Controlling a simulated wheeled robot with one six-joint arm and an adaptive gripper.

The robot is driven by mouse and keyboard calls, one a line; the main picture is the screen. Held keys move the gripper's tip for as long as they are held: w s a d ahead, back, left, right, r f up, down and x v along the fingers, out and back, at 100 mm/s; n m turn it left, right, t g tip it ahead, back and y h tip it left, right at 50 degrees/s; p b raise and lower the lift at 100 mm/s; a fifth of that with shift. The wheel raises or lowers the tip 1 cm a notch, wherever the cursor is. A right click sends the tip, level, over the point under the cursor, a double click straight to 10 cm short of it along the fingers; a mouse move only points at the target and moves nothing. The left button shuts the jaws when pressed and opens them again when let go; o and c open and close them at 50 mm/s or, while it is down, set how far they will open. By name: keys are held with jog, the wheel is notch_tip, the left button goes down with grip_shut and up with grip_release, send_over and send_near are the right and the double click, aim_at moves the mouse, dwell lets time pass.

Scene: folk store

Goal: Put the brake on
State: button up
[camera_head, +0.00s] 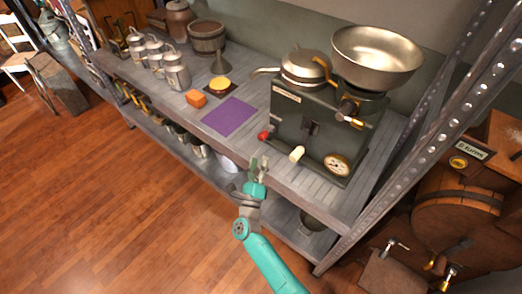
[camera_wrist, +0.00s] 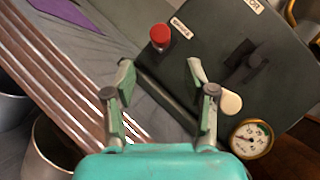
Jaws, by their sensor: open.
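The dark green machine (camera_head: 310,118) stands on the right part of the shelf. A red knob (camera_head: 263,135) sticks out at its front left; in the wrist view the red knob (camera_wrist: 160,35) is beyond my fingertips, beside a small white label (camera_wrist: 180,27) that looks like "BRAKE". A cream handle (camera_head: 296,153) sticks out to the right of it; in the wrist view the cream handle (camera_wrist: 231,103) is partly hidden by my right finger. My gripper (camera_head: 259,166) is open and empty in front of the machine, short of the red knob; both fingers show in the wrist view (camera_wrist: 160,75).
A round gauge (camera_head: 337,165) is low on the machine's front, and a metal bowl (camera_head: 377,60) sits on top. A metal upright (camera_head: 420,130) stands right. The wooden floor (camera_head: 120,200) is clear.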

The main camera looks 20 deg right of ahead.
jog(key=shift+v, duration=0.75)
